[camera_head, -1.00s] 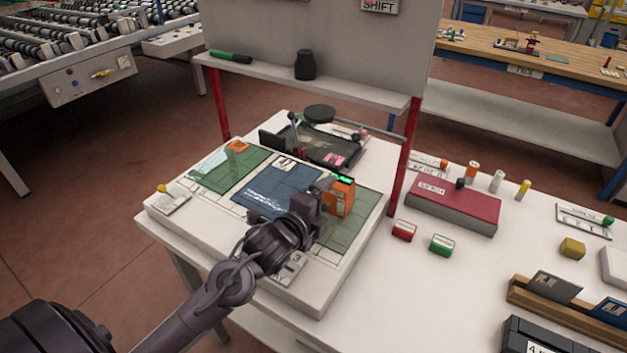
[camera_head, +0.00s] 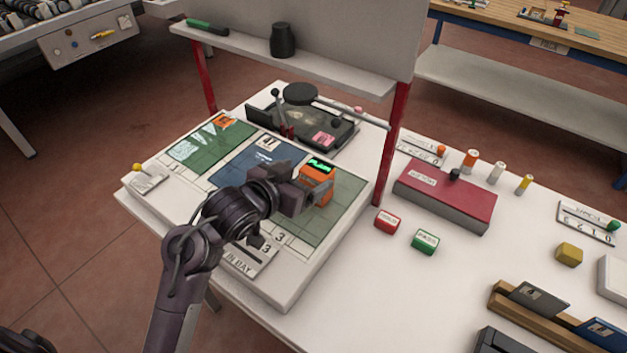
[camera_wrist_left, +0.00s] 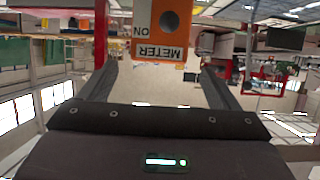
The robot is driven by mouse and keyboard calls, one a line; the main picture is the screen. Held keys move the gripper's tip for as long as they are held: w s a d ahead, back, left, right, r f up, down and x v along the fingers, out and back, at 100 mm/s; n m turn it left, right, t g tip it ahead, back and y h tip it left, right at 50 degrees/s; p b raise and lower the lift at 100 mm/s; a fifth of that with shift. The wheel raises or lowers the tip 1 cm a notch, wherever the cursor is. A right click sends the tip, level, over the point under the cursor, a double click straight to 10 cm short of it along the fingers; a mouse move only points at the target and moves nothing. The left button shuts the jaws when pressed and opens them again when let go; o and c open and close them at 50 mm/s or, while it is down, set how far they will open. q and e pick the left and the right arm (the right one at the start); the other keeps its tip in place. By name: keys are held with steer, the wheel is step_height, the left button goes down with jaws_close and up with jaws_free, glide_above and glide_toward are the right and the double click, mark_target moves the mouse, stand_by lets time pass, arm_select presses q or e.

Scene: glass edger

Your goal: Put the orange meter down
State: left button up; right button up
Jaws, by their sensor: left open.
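The orange meter (camera_head: 318,188), a boxy unit with a lit green display on top, is at the right-hand green panel (camera_head: 322,222) of the white board. In the left wrist view the meter (camera_wrist_left: 163,30) shows a white label reading METER and ON, upside down, with a dark round knob. My left gripper (camera_head: 304,196) is right beside the meter, on its near left side, and hides part of it. In the wrist view the fingers (camera_wrist_left: 158,72) are spread wide, with the meter ahead between their tips. The meter's underside is hidden. My right gripper is out of view.
The board also has a blue panel (camera_head: 258,165) and a left green panel (camera_head: 205,143). A black tray (camera_head: 330,132) lies behind. A red shelf post (camera_head: 392,145) stands close at right. Red (camera_head: 387,222) and green (camera_head: 425,242) blocks sit right of the board.

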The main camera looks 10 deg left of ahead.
mark_target(314, 171)
arm_select(q)
steer(key=x, duration=0.4)
steer(key=shift+w+d+f+p, duration=0.2)
steer(key=shift+w+f+p, duration=0.1)
steer(key=shift+p, duration=0.1)
steer(key=shift+w+f, duration=0.15)
steer(key=shift+w, duration=0.1)
steer(key=c, duration=1.1)
steer(key=shift+c, duration=1.1)
